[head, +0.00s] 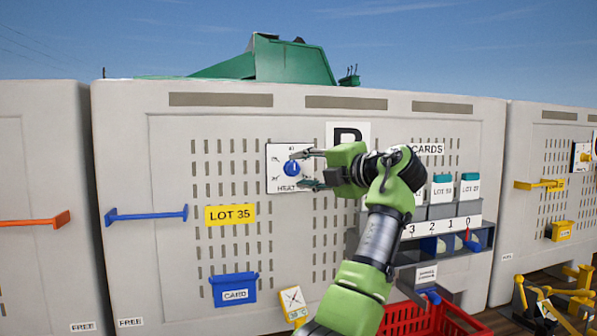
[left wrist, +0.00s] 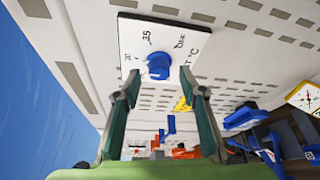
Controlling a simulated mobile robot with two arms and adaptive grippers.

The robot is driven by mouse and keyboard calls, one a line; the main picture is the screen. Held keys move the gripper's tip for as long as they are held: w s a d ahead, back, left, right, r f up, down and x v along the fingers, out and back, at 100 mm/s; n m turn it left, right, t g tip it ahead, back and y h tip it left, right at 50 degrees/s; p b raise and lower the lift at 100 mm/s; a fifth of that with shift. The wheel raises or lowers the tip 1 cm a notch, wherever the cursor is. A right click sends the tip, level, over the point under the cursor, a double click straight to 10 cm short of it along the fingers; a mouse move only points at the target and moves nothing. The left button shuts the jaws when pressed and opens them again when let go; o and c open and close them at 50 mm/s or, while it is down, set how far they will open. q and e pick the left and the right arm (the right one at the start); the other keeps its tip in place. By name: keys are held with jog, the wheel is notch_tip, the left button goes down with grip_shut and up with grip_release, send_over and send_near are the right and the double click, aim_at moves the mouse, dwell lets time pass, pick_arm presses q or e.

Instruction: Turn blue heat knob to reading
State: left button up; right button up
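The blue heat knob (head: 291,168) sits on a white dial plate (head: 275,158) marked HEAT, on the grey panel. In the left wrist view the knob (left wrist: 158,66) stands on the plate (left wrist: 135,38), where a 35 and a 20 can be read. A pale mark on the knob seems to point roughly upward in the head view, but it is too small to read exactly. My left gripper (head: 305,170) is open, its fingers pointing at the plate on either side of the knob. In the left wrist view its fingertips (left wrist: 164,88) are apart, with nothing between them. My right gripper is not in view.
A yellow LOT 35 sign (head: 230,215), a blue handle bar (head: 146,214) and a blue CARD box (head: 234,289) are on the panel. A small tilted card (head: 293,304) is lower down. Right are card slots (head: 440,212) and a red crate (head: 432,318).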

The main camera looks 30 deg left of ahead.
pick_arm(q)
jog(key=f+v, duration=0.1)
jog(key=v, duration=0.8)
jog(key=shift+d+r, duration=0.4)
jog(key=shift+r, duration=0.05)
